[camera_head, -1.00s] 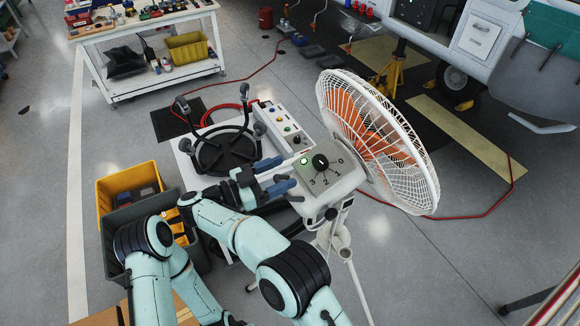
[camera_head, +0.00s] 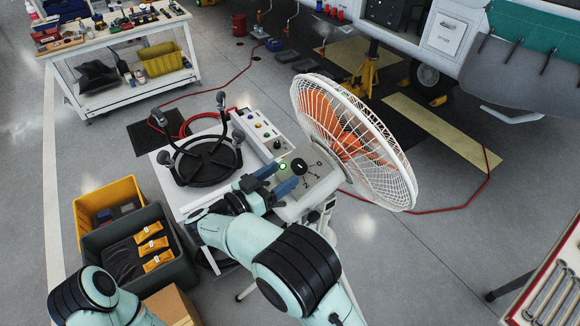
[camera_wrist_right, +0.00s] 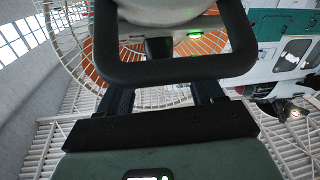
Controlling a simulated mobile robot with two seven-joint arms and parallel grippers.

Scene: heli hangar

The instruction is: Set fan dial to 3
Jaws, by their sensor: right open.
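The white fan has an orange rotor (camera_head: 345,138) behind a white cage, and a grey control box (camera_head: 318,187) faces me. The right wrist view shows the cage (camera_wrist_right: 70,50) and green light (camera_wrist_right: 194,35). My left gripper is out of view.
A white table (camera_head: 170,190) with a black round stand (camera_head: 208,160) and a button panel (camera_head: 263,130) is left of the fan. Grey (camera_head: 185,270) and yellow (camera_head: 80,215) bins stand below.

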